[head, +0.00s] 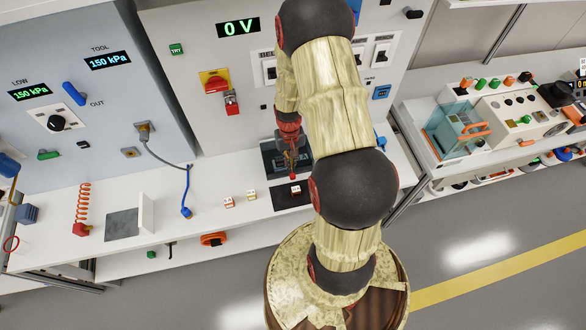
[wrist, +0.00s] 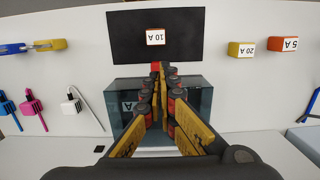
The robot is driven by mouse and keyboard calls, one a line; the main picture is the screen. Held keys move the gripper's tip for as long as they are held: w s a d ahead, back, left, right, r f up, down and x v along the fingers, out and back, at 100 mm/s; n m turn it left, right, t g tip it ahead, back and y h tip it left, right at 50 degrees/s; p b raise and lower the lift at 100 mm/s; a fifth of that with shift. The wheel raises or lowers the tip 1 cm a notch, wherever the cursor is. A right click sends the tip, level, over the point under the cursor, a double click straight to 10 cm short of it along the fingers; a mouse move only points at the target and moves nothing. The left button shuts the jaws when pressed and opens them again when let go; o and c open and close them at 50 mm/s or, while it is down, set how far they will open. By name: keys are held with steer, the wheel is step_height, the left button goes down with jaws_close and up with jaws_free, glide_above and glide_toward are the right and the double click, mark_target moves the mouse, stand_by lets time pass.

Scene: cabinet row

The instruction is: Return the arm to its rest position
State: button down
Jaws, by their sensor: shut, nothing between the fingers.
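My arm reaches out over the white counter (head: 170,205) in the head view, with its wrist end low in front of the cabinet panel. My gripper (head: 292,172) points down there, just above the area of a black mat (head: 283,198). In the wrist view my gripper (wrist: 160,68) has its fingertips together and empty. A small white block marked 10 A (wrist: 155,37) lies on the black mat (wrist: 190,22), just beyond the fingertips and apart from them in that picture. The block also shows in the head view (head: 295,190).
A dark glassy box (wrist: 195,90) lies below the fingers in the wrist view. Blocks marked 20 A (wrist: 241,49) and 5 A (wrist: 290,44) lie to the right. The panel with a red switch (head: 214,80) stands behind the counter. A blue plug (head: 186,211) hangs on a cable.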

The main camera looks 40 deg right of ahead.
step_height(320, 180, up, 8)
steer(key=shift+a, duration=0.1)
stand_by(0.4)
steer(key=s+a+r+n+t+b, duration=0.3)
steer(key=s+a+r+b, duration=0.1)
steer(key=a+r, duration=0.7)
steer(key=s+a+r+n+t+b, duration=0.3)
steer(key=s+a+r+b, duration=0.2)
steer(key=a+r, duration=0.6)
steer(key=shift+r+t+h+b, duration=0.3)
steer(key=shift+r+b, duration=0.15)
steer(key=shift+b, duration=0.1)
